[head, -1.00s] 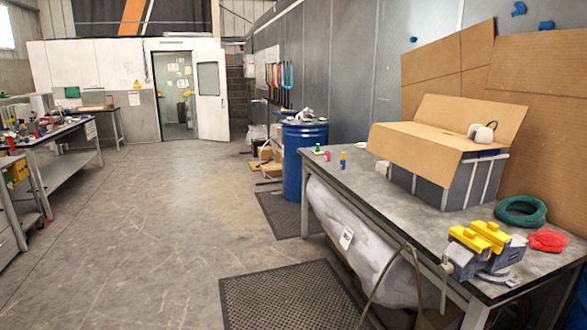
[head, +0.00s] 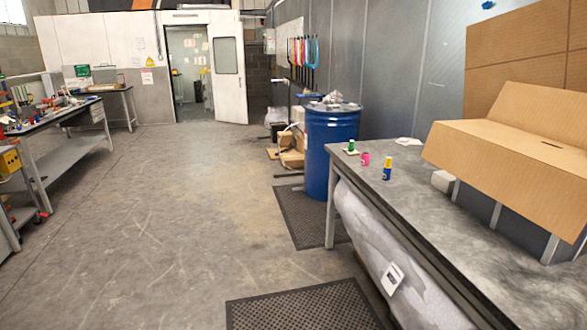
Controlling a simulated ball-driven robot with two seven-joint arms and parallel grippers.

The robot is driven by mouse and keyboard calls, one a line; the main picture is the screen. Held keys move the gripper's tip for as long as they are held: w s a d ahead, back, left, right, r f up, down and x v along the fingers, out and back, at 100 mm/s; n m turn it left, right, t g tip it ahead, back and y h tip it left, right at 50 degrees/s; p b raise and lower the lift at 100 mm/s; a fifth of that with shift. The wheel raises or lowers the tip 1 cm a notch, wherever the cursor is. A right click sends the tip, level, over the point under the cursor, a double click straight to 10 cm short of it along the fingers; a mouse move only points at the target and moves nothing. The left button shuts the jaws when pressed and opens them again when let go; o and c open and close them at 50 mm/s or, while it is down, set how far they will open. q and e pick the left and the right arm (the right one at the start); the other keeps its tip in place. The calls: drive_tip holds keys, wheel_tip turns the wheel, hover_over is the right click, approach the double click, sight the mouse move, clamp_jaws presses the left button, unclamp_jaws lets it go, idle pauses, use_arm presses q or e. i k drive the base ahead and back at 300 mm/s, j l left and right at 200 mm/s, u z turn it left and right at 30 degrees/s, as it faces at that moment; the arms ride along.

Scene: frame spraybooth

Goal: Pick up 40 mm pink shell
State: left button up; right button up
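A small pink piece (head: 365,159), which looks like the pink shell, stands on the grey workbench (head: 415,205) near its far left corner in the head view. A green piece (head: 351,147) is just behind and left of it. A blue piece with a yellow top (head: 387,168) is just in front and right of it. The pink piece is small, so its exact shape is hard to tell. Neither of my grippers is in view.
A blue drum (head: 330,145) stands behind the bench. Black mats (head: 300,308) lie on the floor. Open floor (head: 170,220) stretches to the left.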

sight(365, 158)
drive_tip(key=i+z, duration=0.1)
drive_tip(key=i, duration=0.55)
drive_tip(key=i+j, duration=0.1)
drive_tip(key=i, duration=0.5)
drive_tip(key=i+z, duration=0.15)
drive_tip(key=i, duration=0.5)
drive_tip(key=i+z, duration=0.9)
drive_tip(key=i+j+z, duration=0.2)
drive_tip(key=i+z, duration=0.25)
drive_tip(key=k, duration=0.1)
